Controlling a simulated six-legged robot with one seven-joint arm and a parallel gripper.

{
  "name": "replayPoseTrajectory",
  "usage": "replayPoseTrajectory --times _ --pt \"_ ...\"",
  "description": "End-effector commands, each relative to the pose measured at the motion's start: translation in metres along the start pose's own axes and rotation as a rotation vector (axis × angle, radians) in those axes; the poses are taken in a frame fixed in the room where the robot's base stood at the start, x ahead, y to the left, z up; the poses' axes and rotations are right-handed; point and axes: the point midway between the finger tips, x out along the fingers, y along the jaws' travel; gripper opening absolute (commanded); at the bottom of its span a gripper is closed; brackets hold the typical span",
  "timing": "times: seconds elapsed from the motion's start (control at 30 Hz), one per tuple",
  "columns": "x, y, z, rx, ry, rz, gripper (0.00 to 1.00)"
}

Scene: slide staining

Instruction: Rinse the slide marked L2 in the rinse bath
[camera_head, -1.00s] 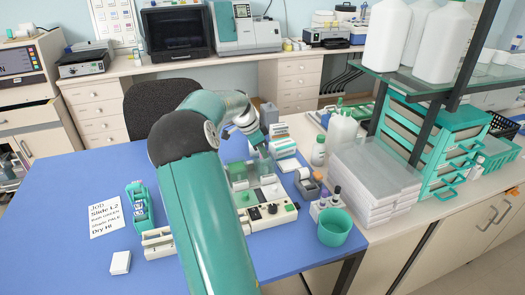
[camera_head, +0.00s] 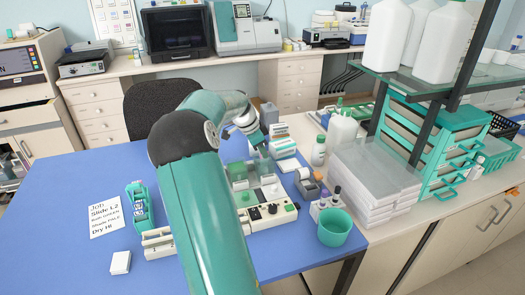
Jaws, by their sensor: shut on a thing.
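My gripper (camera_head: 263,151) is over the back right part of the staining unit (camera_head: 281,217), pointing down. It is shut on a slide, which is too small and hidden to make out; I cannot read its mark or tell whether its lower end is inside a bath. The unit has translucent green baths (camera_head: 238,172) at the back and a control panel with a black knob in front. My arm covers its left part. A teal slide rack (camera_head: 139,205) holding slides stands at the left, beside the job sheet (camera_head: 105,217) that names slide L2.
A teal cup (camera_head: 334,228), small dropper bottles (camera_head: 327,200) and stacked clear boxes (camera_head: 372,182) stand right of the unit. Boxes (camera_head: 282,145) and a white bottle (camera_head: 319,150) are behind it. A small white block (camera_head: 120,262) lies front left. The blue table's left side is mostly clear.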

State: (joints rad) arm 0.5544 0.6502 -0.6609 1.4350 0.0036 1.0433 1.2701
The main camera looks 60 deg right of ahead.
Motion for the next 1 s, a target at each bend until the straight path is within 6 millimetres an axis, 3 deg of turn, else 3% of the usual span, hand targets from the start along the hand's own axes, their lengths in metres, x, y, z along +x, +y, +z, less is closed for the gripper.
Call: replayPoseTrajectory --times 0.53,1.0 --pt "-0.002 0.000 -0.001 0.000 0.000 -0.001 0.00" --pt "-0.048 0.000 -0.020 0.001 0.000 -0.002 0.00"
